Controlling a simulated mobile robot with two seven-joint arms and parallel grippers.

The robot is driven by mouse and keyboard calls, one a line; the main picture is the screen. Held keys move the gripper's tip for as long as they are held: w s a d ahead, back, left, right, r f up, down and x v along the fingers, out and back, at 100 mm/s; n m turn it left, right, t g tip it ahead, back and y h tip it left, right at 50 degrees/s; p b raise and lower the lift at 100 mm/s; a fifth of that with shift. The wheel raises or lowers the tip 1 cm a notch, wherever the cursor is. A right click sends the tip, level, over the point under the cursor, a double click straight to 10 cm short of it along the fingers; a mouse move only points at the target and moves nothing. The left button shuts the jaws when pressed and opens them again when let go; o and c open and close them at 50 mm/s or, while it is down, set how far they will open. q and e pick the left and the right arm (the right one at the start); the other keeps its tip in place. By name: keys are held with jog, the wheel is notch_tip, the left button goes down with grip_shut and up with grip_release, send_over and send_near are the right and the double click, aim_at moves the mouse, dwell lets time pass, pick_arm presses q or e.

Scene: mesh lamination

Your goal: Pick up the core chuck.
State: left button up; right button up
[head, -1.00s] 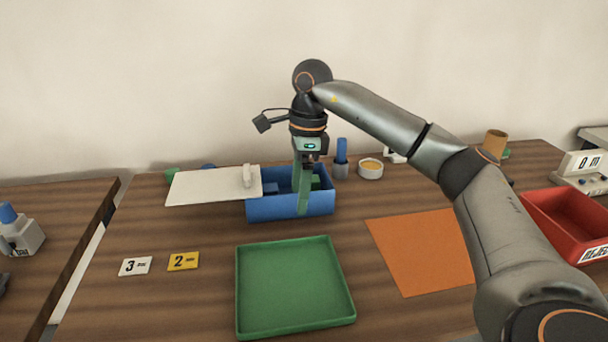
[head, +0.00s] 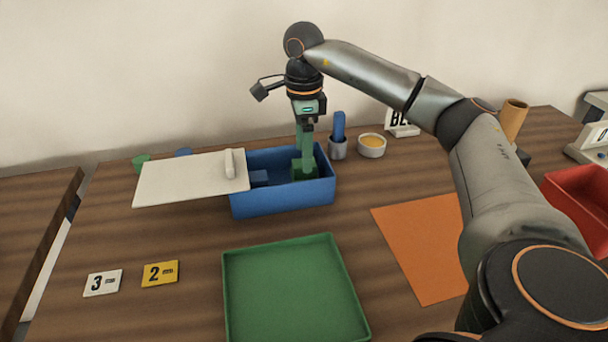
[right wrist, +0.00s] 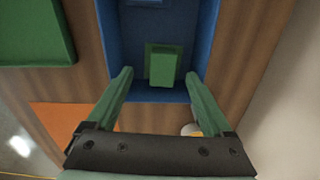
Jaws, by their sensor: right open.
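A green block-like piece (head: 297,174), which looks like the core chuck, stands in the right part of the open blue box (head: 268,203). In the right wrist view it is a green post on a wider square base (right wrist: 163,68). My right gripper (head: 306,160) points down into the box at this piece. Its open green fingers also show in the right wrist view (right wrist: 157,77), one on either side of the piece with gaps between. The head view does not show whether they touch it. My left gripper is out of view.
A white lid (head: 190,180) covers the box's left side; a blue block (head: 259,178) lies inside. A grey cup with a blue item (head: 338,149) and a round dish (head: 371,146) stand right of the box. A green tray (head: 292,292) and orange sheet (head: 420,245) lie in front.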

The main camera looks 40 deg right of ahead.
aim_at(298, 175)
jog(key=f, duration=0.6)
jog(key=shift+w+d+f+b, duration=0.1)
jog(key=shift+d+f+b, duration=0.1)
jog(key=shift+b, duration=0.15)
jog(key=shift+c, duration=0.2)
jog(key=shift+r, duration=0.1)
jog(key=c, duration=1.1)
jog(key=shift+c, duration=0.2)
